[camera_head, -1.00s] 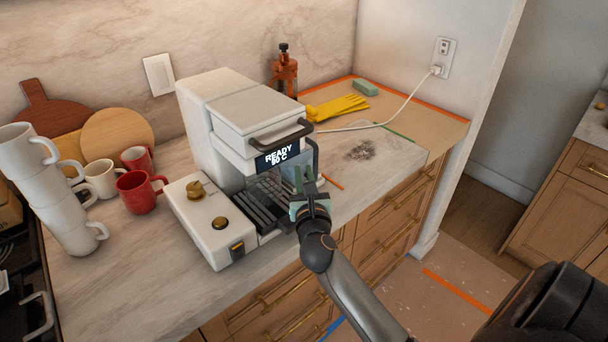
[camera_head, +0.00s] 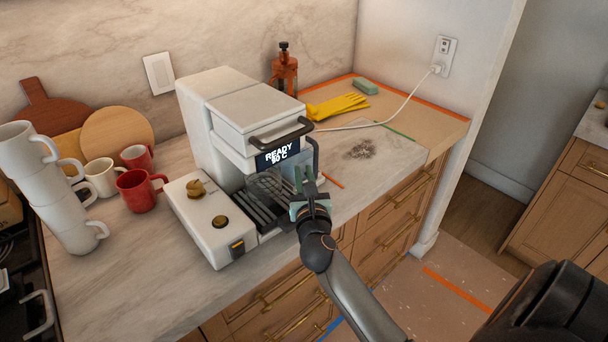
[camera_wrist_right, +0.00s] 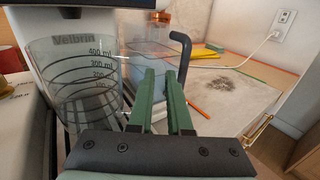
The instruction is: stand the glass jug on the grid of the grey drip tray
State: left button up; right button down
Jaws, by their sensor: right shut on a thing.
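The clear glass jug (camera_head: 268,184) is under the head of the white coffee machine (camera_head: 229,117), over the dark slatted grid of the grey drip tray (camera_head: 262,212). It looks roughly upright. My right gripper (camera_head: 308,186) is shut on the jug's handle, at the tray's right side. In the wrist view the gripper's fingers (camera_wrist_right: 163,95) hide the lower handle. I cannot tell whether the jug's base touches the grid. My left gripper is out of view.
Stacked white mugs (camera_head: 62,190), red mugs (camera_head: 139,191) and a cream mug (camera_head: 102,177) stand left of the machine. Yellow gloves (camera_head: 338,106), a green sponge (camera_head: 366,87) and a brown spill (camera_head: 360,150) lie to the right. The machine's head hangs close above the jug.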

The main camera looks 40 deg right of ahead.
jog(key=shift+f+b, duration=0.35)
jog(key=shift+f, duration=0.2)
dwell(0.4)
jog(key=c, duration=0.8)
grip_release()
jog(key=shift+o, duration=0.2)
jog(key=shift+s+f, duration=0.1)
jog(key=b+v, duration=0.1)
jog(key=v, duration=0.5)
jog(key=shift+s+a, duration=0.4)
jog(key=shift+s, duration=0.2)
